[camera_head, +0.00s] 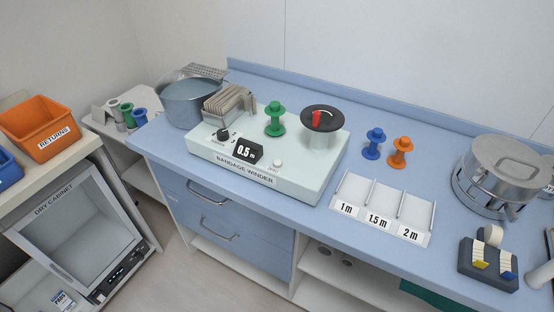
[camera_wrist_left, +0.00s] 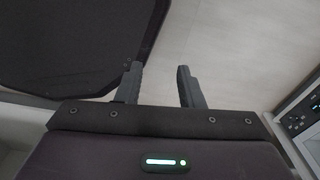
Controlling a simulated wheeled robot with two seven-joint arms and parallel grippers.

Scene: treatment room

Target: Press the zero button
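The bandage winder (camera_head: 310,182) is a pale green box on the blue counter, with its name on the front. A small white round button (camera_head: 278,164) sits near its front edge, right of the display (camera_head: 247,150) reading 0.5 m. The label by the button is too small to read. A black knob (camera_head: 223,134) is left of the display. My left gripper (camera_wrist_left: 160,82) shows only in the left wrist view. Its two fingers are apart with nothing between them, over the pale floor, away from the winder. My right gripper is in neither view.
On the winder stand a green spool (camera_head: 275,120) and a black disc with a red handle (camera_head: 322,119). Blue (camera_head: 374,145) and orange (camera_head: 399,153) spools stand behind the length rack (camera_head: 383,211). A steel pot (camera_head: 497,172) is at right, a grey basin (camera_head: 190,103) at left.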

